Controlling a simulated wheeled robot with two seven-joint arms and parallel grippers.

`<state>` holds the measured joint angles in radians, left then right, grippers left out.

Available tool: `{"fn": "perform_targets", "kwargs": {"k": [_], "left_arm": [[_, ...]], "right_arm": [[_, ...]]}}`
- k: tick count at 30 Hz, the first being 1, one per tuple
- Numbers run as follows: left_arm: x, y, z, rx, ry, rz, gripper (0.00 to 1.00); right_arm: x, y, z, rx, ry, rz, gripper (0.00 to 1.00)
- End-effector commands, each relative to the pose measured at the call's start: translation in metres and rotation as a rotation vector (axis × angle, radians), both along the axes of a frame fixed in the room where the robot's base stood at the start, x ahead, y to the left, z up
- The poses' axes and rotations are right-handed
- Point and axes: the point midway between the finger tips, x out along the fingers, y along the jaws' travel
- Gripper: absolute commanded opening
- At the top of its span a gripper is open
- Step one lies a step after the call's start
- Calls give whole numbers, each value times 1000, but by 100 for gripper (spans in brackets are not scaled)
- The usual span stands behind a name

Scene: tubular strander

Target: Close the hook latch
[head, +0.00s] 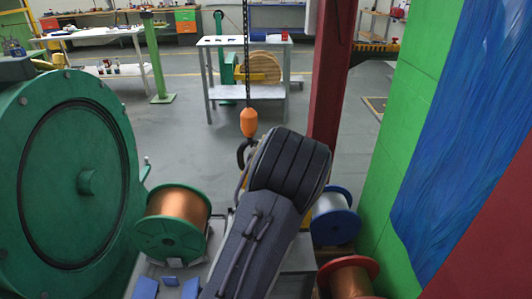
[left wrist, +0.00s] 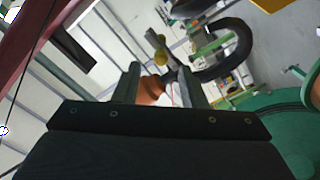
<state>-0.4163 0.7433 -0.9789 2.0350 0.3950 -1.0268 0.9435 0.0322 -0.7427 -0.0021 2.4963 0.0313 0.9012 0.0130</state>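The crane hook hangs on a chain in the middle of the head view, with an orange body (head: 249,122) and a dark curved hook (head: 243,152) partly hidden by my arm. In the left wrist view the dark hook (left wrist: 236,42) curves beyond the fingers, to the upper right. The orange body (left wrist: 151,88) shows between the fingers. A small yellow part (left wrist: 158,52) sits near the hook; I cannot tell if it is the latch. My left gripper (left wrist: 160,85) has its fingers apart; contact is unclear. The head view hides it behind my arm. My right gripper is not seen.
A green round machine (head: 75,175) fills the left. A copper spool (head: 178,215), a blue-rimmed spool (head: 334,216) and a red-rimmed spool (head: 349,278) stand around my arm. A red post (head: 331,80) rises behind it. Grey floor (head: 180,125) is clear beyond.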

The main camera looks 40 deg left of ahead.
Motion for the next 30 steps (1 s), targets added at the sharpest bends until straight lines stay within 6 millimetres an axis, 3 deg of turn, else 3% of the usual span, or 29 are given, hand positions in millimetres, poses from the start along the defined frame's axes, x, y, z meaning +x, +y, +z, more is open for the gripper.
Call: {"fn": "perform_targets", "kwargs": {"k": [10,21,30], "left_arm": [[39,34,0,0,3,1,38],[46,39,-1,-3,5,0,38],[46,39,0,-1,3,-1,1]], "right_arm": [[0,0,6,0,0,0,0],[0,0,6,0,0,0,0],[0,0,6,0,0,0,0]]}}
